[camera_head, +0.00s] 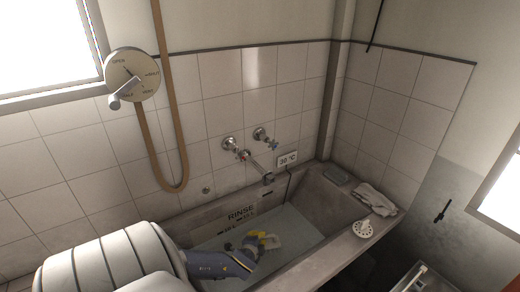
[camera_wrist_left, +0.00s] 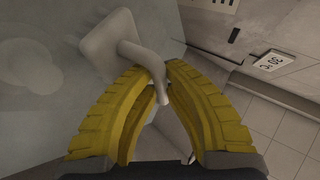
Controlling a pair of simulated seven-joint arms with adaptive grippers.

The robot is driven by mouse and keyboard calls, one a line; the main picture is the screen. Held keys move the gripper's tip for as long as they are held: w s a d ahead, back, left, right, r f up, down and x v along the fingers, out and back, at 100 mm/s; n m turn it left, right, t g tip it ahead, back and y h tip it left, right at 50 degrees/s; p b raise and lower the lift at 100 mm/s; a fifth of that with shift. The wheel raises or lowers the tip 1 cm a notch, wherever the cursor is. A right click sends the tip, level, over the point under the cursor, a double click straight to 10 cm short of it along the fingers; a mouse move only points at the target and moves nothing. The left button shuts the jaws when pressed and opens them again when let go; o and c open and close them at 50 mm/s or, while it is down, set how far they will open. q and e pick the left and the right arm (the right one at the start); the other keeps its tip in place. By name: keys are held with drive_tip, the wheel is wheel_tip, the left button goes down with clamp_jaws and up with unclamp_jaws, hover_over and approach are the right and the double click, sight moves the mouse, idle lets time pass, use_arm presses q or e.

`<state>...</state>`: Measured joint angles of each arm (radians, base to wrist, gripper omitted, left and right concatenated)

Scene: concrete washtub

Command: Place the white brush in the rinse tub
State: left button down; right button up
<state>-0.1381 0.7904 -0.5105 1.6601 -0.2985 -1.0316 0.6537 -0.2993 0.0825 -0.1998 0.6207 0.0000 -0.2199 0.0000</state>
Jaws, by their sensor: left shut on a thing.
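The white brush (camera_head: 273,242) is held in my left gripper (camera_head: 257,240), over the rinse tub (camera_head: 300,223), which has RINSE lettered on its inner wall. In the left wrist view, the yellow ridged fingers of my left gripper (camera_wrist_left: 154,72) are shut on the handle of the white brush (camera_wrist_left: 104,40). Its flat, blocky head sticks out beyond the fingertips, to the upper left. I cannot tell whether the brush touches the tub floor or the water. My right gripper is not in view.
Wall taps (camera_head: 265,138) and a spout (camera_head: 267,178) project over the tub's back. A 30 °C sign (camera_head: 287,159) hangs beside them. A folded cloth (camera_head: 375,199) and a white drain-like piece (camera_head: 363,229) lie on the right ledge. A brown hose (camera_head: 158,120) hangs at left.

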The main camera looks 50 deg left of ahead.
use_arm(q)
wheel_tip(320, 180, down, 3)
drive_tip(key=shift+r, duration=0.1)
drive_tip(key=shift+f, duration=0.35)
drive_tip(key=shift+f, duration=0.1)
drive_tip(key=c, duration=1.5)
unclamp_jaws()
drive_tip(key=shift+c, duration=0.2)
drive_tip(key=shift+s+d+r, duration=0.3)
drive_tip(key=shift+s+r, duration=0.05)
drive_tip(key=shift+s, duration=0.15)
drive_tip(key=shift+v, duration=2.15)
drive_tip(key=shift+r, duration=0.1)
